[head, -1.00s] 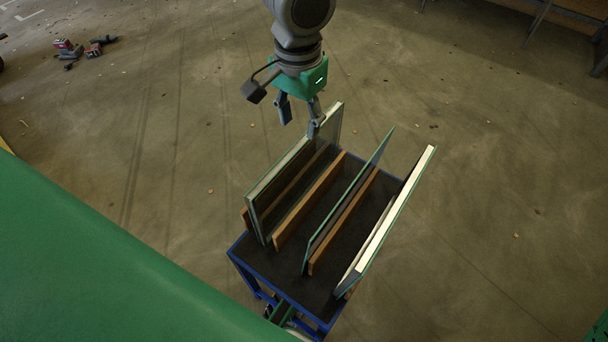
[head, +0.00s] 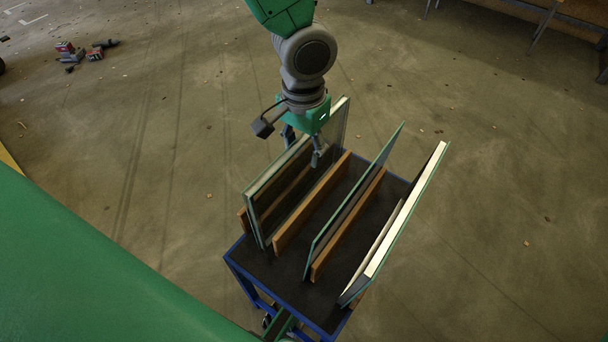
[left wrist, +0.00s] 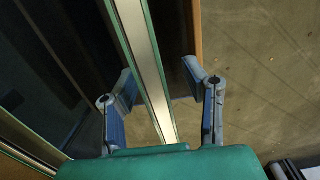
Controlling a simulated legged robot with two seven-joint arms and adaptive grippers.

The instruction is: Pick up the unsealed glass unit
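A double-pane glass unit with a grey strip between its panes (head: 272,172) stands upright at the left of a blue-framed cart (head: 268,272). In the left wrist view its edge (left wrist: 146,62) runs between the two fingers. My left gripper (head: 302,149) is open, with one finger on each side of this unit near its top edge; it also shows in the left wrist view (left wrist: 158,82). The fingers look apart from the panes, though contact on the left one is hard to tell. A second unit with a cream-filled edge (head: 408,214) leans at the cart's right. My right gripper is not in view.
A thin single pane (head: 352,195) stands mid-cart, between wooden dividers (head: 312,204). A green surface (head: 80,270) fills the lower left. Red and dark tools (head: 90,52) lie on the floor far left. Bare floor surrounds the cart.

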